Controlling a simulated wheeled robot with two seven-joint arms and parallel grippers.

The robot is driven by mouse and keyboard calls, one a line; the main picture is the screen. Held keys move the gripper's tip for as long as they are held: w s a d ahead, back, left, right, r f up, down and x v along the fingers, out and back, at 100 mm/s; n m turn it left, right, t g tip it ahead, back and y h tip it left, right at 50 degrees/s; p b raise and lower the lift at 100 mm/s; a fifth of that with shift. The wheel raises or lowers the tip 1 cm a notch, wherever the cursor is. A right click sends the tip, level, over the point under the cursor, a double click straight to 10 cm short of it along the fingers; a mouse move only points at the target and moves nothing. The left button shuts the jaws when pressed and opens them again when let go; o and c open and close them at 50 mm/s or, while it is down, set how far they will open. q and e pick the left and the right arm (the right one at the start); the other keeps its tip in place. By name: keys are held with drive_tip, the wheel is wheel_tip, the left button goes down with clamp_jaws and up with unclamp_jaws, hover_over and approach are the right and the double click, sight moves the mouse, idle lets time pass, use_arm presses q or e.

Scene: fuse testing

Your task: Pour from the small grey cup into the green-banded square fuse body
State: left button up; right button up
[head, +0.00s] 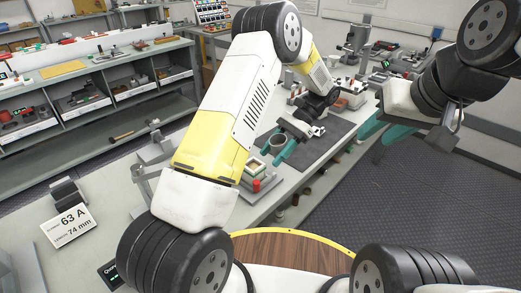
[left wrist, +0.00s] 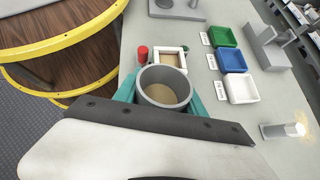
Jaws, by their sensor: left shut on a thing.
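The small grey cup (head: 278,142) is held upright between the teal fingers of my left gripper (head: 284,151). In the left wrist view the cup (left wrist: 165,88) shows tan, sand-like material inside, and the gripper (left wrist: 165,95) is shut on its sides. The square fuse body (head: 252,168) stands on the bench, nearer than the cup. In the left wrist view the fuse body (left wrist: 157,52) has a pale square rim and tan inside, just beyond the cup; its green band is hard to make out. My right gripper (head: 388,137) is apart at the right, its teal fingers spread and empty.
A red cylinder (left wrist: 142,52) stands beside the fuse body. Green (left wrist: 222,37), blue (left wrist: 232,60) and white (left wrist: 241,88) trays line the bench. A sign (head: 68,226) reads 63 A, 74 mm.

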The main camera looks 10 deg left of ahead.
sight(285, 136)
use_arm(q)
drive_tip(key=f, duration=0.2)
drive_tip(key=f+g+y, duration=0.1)
drive_tip(key=shift+w+d+f, duration=0.1)
drive_tip(key=shift+w+d, duration=0.15)
drive_tip(key=shift+d, duration=0.15)
drive_tip(key=shift+w+d+g+y, duration=0.35)
drive_tip(key=shift+g+y, duration=0.25)
drive_tip(key=shift+y, duration=0.1)
drive_tip(key=shift+s, duration=0.1)
drive_tip(key=shift+r, duration=3.65)
